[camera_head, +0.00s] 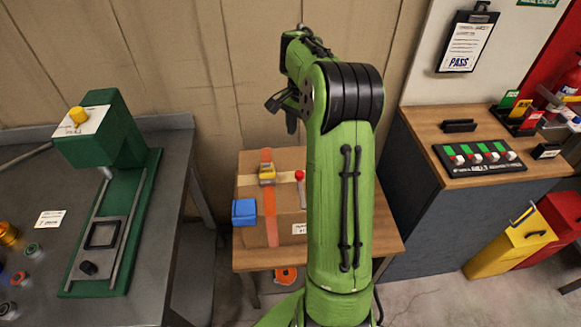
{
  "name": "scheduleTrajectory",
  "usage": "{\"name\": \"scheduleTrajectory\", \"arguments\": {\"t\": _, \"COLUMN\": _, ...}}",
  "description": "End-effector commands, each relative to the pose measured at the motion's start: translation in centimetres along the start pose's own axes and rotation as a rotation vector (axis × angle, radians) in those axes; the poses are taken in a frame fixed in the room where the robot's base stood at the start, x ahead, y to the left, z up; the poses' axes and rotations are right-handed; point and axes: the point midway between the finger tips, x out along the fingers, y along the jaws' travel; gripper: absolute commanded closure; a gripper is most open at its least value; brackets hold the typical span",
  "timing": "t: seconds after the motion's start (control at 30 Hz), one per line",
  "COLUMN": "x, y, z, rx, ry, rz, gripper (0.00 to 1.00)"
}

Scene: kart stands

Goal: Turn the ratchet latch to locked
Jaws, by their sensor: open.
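A cardboard box (285,196) stands on a small wooden table with an orange strap (271,218) running over its top and down its front. A yellow ratchet latch (267,174) sits on the strap on top of the box; its exact setting is too small to tell. A small red-topped piece (300,176) stands at the right of the latch, partly beside my arm. My gripper (283,112) is open and empty, above and behind the box, apart from the latch. My green arm hides the box's right side.
A blue block (244,211) is at the box's left front. A green press (112,190) stands on the grey bench at left. A wooden-topped counter (440,120) at right bears a switch panel (480,155). Yellow and red bins (522,240) stand below it.

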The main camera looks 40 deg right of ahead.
Motion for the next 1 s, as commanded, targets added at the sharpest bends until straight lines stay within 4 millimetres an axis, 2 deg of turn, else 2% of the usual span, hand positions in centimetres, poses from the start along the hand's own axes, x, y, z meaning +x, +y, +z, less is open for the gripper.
{"name": "scheduleTrajectory", "arguments": {"t": 0.4, "x": 10.0, "y": 0.1, "z": 0.1, "rx": -0.006, "ry": -0.004, "rz": 0.004, "gripper": 0.45}}
{"name": "scheduleTrajectory", "arguments": {"t": 0.6, "x": 14.1, "y": 0.0, "z": 0.1, "rx": -0.007, "ry": -0.001, "rz": 0.002, "gripper": 0.45}}
{"name": "scheduleTrajectory", "arguments": {"t": 0.77, "x": 15.3, "y": 0.0, "z": 0.1, "rx": -0.007, "ry": 0.001, "rz": 0.000, "gripper": 0.45}}
{"name": "scheduleTrajectory", "arguments": {"t": 1.0, "x": 15.4, "y": 0.0, "z": 0.1, "rx": -0.008, "ry": 0.002, "rz": 0.000, "gripper": 0.45}}
